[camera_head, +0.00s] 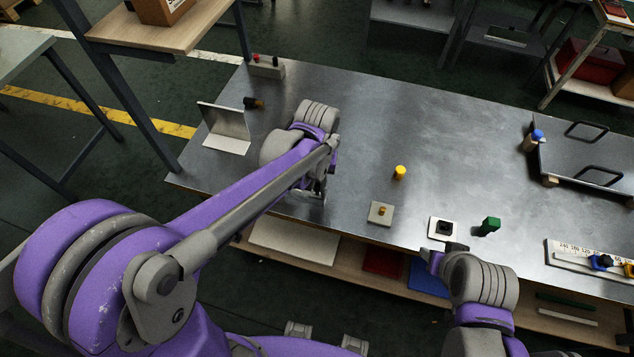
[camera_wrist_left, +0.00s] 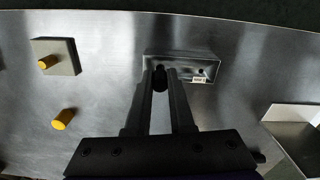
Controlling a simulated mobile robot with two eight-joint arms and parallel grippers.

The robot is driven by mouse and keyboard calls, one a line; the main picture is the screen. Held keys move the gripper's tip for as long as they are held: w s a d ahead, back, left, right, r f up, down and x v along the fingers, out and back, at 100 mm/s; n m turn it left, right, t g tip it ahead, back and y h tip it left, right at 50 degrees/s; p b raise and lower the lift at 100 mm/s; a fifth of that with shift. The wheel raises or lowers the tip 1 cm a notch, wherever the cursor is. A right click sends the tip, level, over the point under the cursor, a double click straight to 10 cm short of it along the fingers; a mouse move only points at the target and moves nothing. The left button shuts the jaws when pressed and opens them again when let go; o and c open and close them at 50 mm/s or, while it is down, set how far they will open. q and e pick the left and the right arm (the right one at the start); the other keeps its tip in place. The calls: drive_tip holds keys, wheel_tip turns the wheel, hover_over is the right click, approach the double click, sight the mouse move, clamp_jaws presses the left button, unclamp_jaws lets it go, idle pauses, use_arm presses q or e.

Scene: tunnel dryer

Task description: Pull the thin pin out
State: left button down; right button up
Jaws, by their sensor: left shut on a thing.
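In the left wrist view, my left gripper (camera_wrist_left: 160,72) is shut on a dark, narrow piece (camera_wrist_left: 160,84), which looks like the pin. It is at the left part of a shallow grey metal block (camera_wrist_left: 210,63). I cannot tell whether the piece is still seated in the block. The block also has a small dark hole and a pale label on its right part. In the head view my left gripper (camera_head: 318,194) is low at the table's near edge, and its own wrist hides the block and pin. My right gripper (camera_head: 432,257) is partly visible near the front edge; its jaws are unclear.
A yellow cylinder (camera_head: 400,172) and a beige block with a yellow peg (camera_head: 377,219) stand right of my left gripper. A white-based black piece (camera_head: 434,234) and a green block (camera_head: 490,226) are farther right. A bent metal plate (camera_head: 225,128) is at left.

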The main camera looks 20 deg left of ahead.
sight(317, 183)
use_arm(q)
drive_tip(key=shift+r, duration=0.15)
use_arm(e)
drive_tip(key=shift+r, duration=0.1)
use_arm(q)
drive_tip(key=shift+r+p, duration=0.5)
drive_tip(key=shift+r, duration=0.5)
use_arm(e)
drive_tip(key=shift+w+r, duration=0.4)
drive_tip(key=shift+r, duration=0.3)
use_arm(q)
drive_tip(key=shift+r, duration=0.6)
drive_tip(key=shift+w+r+p, duration=0.1)
drive_tip(key=shift+r+p, duration=0.75)
drive_tip(key=shift+r, duration=0.65)
use_arm(e)
drive_tip(key=shift+w+r, duration=0.4)
drive_tip(key=shift+r, duration=0.25)
drive_tip(key=shift+w+r, duration=0.4)
drive_tip(key=shift+r, duration=0.2)
drive_tip(key=shift+s, duration=0.1)
